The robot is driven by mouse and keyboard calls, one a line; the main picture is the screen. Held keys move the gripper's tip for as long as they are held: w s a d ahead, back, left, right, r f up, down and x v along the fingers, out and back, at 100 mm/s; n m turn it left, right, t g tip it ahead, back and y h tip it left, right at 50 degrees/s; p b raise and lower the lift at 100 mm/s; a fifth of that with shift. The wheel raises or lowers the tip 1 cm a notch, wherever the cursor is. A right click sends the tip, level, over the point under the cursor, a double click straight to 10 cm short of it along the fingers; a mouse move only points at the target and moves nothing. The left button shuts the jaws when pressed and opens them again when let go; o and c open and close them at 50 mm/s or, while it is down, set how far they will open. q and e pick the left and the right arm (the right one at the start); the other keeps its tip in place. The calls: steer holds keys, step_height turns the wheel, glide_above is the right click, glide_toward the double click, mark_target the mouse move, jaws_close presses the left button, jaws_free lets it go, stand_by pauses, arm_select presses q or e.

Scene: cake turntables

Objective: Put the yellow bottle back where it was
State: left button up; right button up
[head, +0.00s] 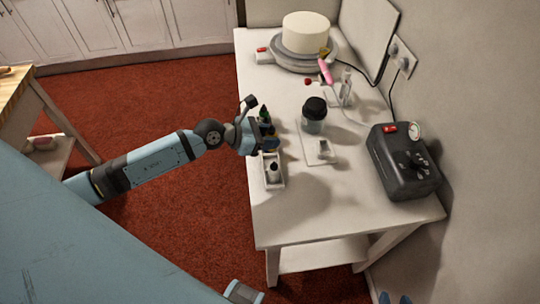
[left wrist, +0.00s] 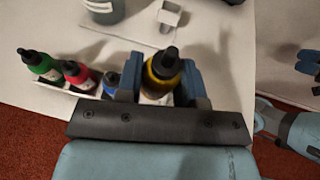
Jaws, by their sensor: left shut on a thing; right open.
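The yellow bottle (left wrist: 162,72) has a black cap and stands between the blue fingers of my left gripper (left wrist: 160,82), which is shut on it. In the head view my left gripper (head: 263,142) is over the white bottle rack (head: 281,184) and largely hides the yellow bottle. Green (left wrist: 40,66), red (left wrist: 77,74) and blue (left wrist: 110,83) bottles stand in a row left of it in the left wrist view. I cannot tell whether the yellow bottle's base touches the rack. My right gripper (head: 394,298) is open and empty at the bottom edge, away from the rack.
A dark-capped bottle (head: 274,169) stands in the rack's near end. A black-lidded jar (head: 314,115) and a small white cup (head: 324,149) are right of it. A dark compressor (head: 403,165) stands further right; a cake (head: 306,33) is at the back. The near tabletop (head: 310,220) is clear.

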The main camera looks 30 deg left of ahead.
arm_select(q)
step_height(320, 180, down, 8)
steer(key=shift+r+b, duration=0.25)
steer(key=shift+b, duration=0.7)
steer(key=shift+f, duration=0.45)
steer(key=shift+f, duration=0.2)
steer(key=o, duration=0.4)
steer(key=shift+r, duration=0.1)
